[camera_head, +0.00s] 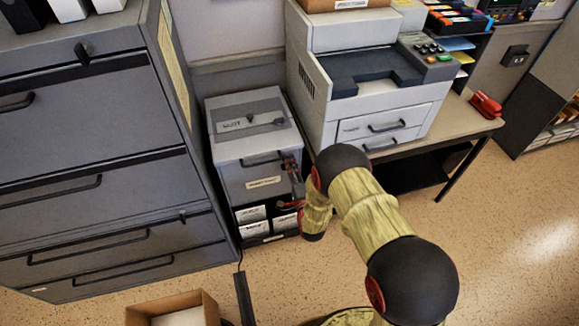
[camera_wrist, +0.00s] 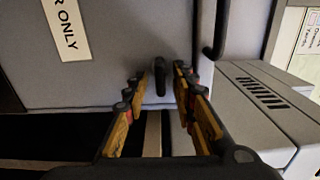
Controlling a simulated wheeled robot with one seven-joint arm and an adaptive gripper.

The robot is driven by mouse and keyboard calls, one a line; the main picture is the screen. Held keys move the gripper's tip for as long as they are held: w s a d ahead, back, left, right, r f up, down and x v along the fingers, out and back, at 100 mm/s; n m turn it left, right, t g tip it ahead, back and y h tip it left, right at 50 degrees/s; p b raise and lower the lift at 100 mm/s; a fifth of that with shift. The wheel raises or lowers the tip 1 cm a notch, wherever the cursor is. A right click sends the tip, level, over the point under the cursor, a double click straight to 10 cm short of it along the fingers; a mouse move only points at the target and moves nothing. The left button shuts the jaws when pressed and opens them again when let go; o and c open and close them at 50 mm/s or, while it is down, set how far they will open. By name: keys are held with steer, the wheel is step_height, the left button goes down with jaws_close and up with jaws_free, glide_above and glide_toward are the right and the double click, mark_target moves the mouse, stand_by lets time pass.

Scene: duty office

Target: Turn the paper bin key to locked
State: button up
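The paper bin (camera_head: 228,150) is a grey cabinet with a slotted top, a dark handle and a front label. In the wrist view, its grey front (camera_wrist: 110,70) fills the upper left, turned sideways, with a label ending in "ONLY" (camera_wrist: 67,28). A small dark key (camera_wrist: 160,77) stands out from this front near its edge. My gripper (camera_wrist: 158,80) is open, with one finger on each side of the key and a visible gap to both. In the head view, my gripper (camera_head: 292,178) is at the bin's right front, and the key cannot be made out there.
A grey drawer cabinet (camera_head: 90,110) stands left of the bin. A printer (camera_head: 345,100) on a table is close on the right and shows in the wrist view (camera_wrist: 255,110). A cardboard box (camera_head: 165,305) is on the floor in front. Floor at right is clear.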

steer(key=v, duration=1.2)
stand_by(0.3)
